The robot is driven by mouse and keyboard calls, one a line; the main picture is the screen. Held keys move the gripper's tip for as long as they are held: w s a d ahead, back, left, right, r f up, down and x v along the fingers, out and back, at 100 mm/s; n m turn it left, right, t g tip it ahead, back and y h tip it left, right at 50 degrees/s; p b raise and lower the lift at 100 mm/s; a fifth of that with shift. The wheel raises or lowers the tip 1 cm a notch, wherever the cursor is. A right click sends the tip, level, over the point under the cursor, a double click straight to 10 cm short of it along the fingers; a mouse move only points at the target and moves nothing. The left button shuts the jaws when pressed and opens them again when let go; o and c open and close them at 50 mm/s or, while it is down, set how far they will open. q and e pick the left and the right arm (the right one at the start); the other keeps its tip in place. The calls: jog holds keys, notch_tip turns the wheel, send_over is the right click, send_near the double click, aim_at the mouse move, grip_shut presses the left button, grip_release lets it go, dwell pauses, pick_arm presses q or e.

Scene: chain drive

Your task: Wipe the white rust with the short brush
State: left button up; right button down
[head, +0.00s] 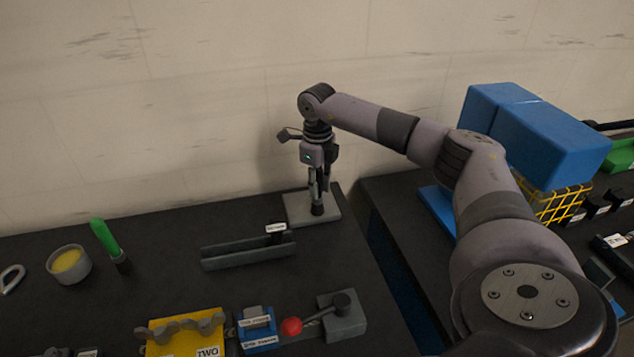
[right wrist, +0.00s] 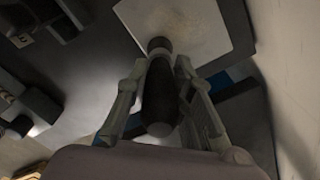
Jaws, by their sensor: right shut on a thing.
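My right gripper (head: 317,192) is over the grey square plate (head: 295,206) at the back edge of the left bench. It is shut on a short dark brush (head: 317,210), which points down at the plate. In the right wrist view, the dark handle (right wrist: 159,100) sits between the two fingers, with the brush's far end over the plate (right wrist: 225,50). The plate's top looks pale, with faint brownish marking; I cannot make out a clear white rust patch. Whether the brush touches the plate is hard to tell. My left gripper is not in view.
A green-handled tool (head: 105,240) stands beside a round tin (head: 69,264) of yellow stuff. A grey channel (head: 248,251) lies left of the plate. A gap separates the right bench, with blue boxes (head: 550,140).

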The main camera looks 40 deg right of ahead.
aim_at(318, 176)
jog(key=shift+s+a+r+p, duration=0.2)
jog(key=shift+r+p, duration=0.15)
jog(key=shift+r, duration=0.25)
jog(key=shift+s+a+r+p, duration=0.1)
jog(key=shift+s+r+p, duration=0.15)
jog(key=shift+r, duration=0.35)
jog(key=shift+w+d+r+p, duration=0.1)
jog(key=shift+r+p, duration=0.25)
jog(key=shift+r, duration=0.05)
jog(key=shift+w+d+r+p, duration=0.15)
jog(key=shift+w+r+p, duration=0.1)
jog(key=shift+r+p, duration=0.3)
notch_tip(318, 176, up, 3)
jog(key=shift+s+r+p, duration=0.1)
jog(key=shift+s+p, duration=0.05)
jog(key=shift+p, duration=1.05)
jog(key=shift+r, duration=0.3)
